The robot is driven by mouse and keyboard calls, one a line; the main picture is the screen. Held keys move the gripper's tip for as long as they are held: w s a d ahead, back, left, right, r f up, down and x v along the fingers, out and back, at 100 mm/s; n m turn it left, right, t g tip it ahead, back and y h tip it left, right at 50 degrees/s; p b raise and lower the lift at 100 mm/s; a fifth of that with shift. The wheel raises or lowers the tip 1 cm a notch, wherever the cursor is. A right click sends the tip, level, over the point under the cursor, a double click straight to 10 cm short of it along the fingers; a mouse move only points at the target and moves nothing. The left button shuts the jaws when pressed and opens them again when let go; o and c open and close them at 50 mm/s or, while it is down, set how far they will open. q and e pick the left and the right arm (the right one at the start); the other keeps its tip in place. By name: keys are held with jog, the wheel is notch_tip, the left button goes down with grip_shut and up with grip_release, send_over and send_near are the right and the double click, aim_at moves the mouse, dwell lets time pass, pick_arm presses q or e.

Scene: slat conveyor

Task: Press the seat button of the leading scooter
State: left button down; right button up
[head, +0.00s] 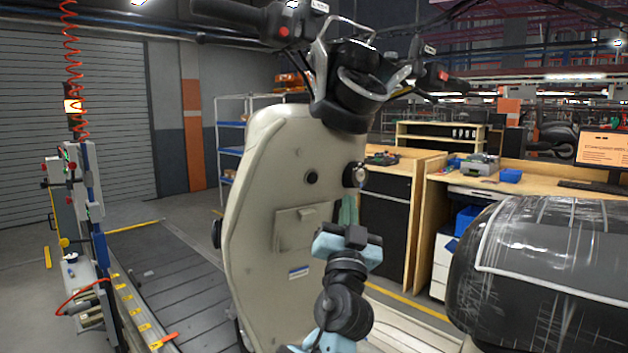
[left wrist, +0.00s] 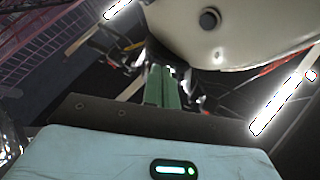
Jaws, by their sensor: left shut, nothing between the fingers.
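The scooter shows its beige inner leg shield (head: 265,210), with the handlebar above it. A round black button-like part (head: 311,177) sits on the shield. A dark round lock-like part (head: 355,176) sits to its right, near the shield's edge. Neither is labelled, so I cannot tell which is the seat button. My left gripper (head: 348,208) is shut and empty, its green fingers pointing up just below the lock-like part. In the left wrist view, the shut fingers (left wrist: 158,80) point towards the shield (left wrist: 235,45), with a round black part (left wrist: 209,19) beyond. Contact is not clear.
The plastic-wrapped dark seat (head: 540,265) fills the lower right. The slatted conveyor (head: 165,275) runs at left, beside an equipment post (head: 90,210) with a coiled red hose. Wooden workbenches (head: 400,165) stand behind. The handlebar (head: 350,75) overhangs the shield.

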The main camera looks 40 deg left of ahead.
aim_at(312, 178)
pick_arm(q)
jog(key=shift+a, duration=0.1)
jog(key=a, duration=0.2)
jog(key=w+a+r, duration=0.1)
jog(key=a, duration=0.2)
jog(key=w+a+p, duration=0.1)
jog(key=a, duration=0.2)
jog(key=shift+w+a+r, duration=0.1)
jog(key=shift+r, duration=0.2)
dwell(0.7)
jog(key=shift+a, duration=0.15)
dwell(1.2)
jog(key=shift+w+a+r, duration=0.1)
jog(key=shift+a, duration=0.15)
